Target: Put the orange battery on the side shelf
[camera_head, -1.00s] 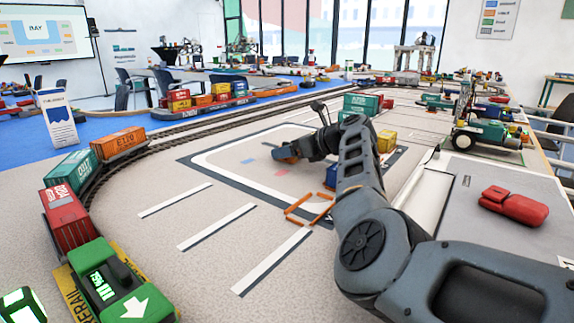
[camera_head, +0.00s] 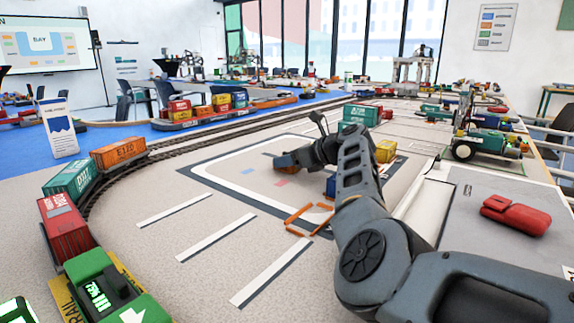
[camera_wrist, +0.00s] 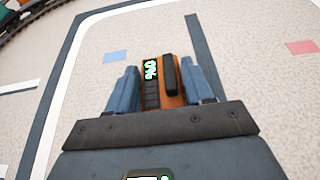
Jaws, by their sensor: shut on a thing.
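The orange battery (camera_wrist: 172,88), with a black side panel and a green lit display, sits between the blue fingers of my gripper (camera_wrist: 163,84) in the wrist view. The gripper is shut on it. In the head view my gripper (camera_head: 285,160) is stretched out over the white-outlined area of the layout, with a little orange showing at its tip. The gap between battery and ground is hard to judge. A grey flat surface (camera_head: 470,255) at the right, partly behind my arm, may be the side shelf.
A red case (camera_head: 515,215) lies on the grey surface. An empty orange corner-marked spot (camera_head: 297,214) is left of my forearm. A blue block (camera_head: 331,183), a yellow block (camera_head: 385,150) and a teal container (camera_head: 360,115) stand near the arm. A container train (camera_head: 66,226) curves along the left.

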